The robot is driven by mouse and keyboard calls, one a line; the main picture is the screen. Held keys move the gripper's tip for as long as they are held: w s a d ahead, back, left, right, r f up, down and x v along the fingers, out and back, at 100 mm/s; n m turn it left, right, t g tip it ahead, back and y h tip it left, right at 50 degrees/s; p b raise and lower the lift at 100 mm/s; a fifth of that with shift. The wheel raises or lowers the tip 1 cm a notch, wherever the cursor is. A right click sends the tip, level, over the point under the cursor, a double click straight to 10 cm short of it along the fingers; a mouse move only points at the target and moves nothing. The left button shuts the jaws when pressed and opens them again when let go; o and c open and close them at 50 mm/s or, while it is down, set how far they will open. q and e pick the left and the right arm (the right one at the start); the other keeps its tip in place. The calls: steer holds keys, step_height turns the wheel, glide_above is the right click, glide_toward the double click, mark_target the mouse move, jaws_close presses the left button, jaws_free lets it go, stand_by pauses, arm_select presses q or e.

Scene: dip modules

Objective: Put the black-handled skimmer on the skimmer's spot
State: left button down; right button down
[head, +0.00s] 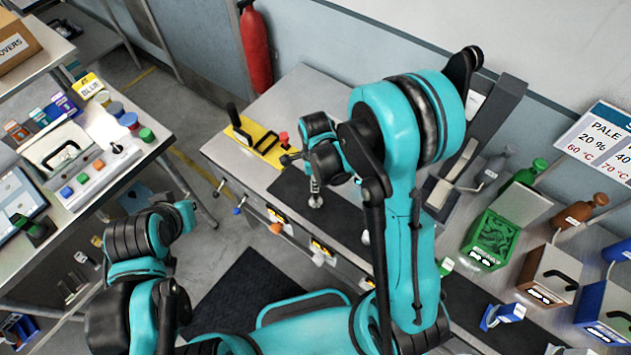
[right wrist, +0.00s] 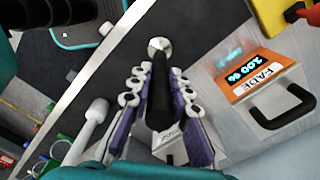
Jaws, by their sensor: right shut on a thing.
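My right gripper (head: 314,180) is shut on the black handle of the skimmer, over the dark strip (head: 345,215) of the grey counter. In the right wrist view the handle (right wrist: 159,95) lies between the purple-padded fingers (right wrist: 160,110). The skimmer's round silver end (right wrist: 158,45) points away from the wrist; in the head view this end (head: 316,202) shows below the fingers. I cannot tell if it touches anything. My left gripper (head: 186,214) is apart from the counter, over the floor gap; its fingers are unclear. I cannot make out which place is the skimmer's spot.
A yellow holder (head: 268,152) with black parts stands at the counter's left end. A green bin (head: 492,240), a brown bin (head: 546,275) and several bottles stand right. A side table (head: 75,195) is at left.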

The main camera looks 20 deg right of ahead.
steer(key=shift+f, duration=0.15)
steer(key=c, duration=1.4)
jaws_free()
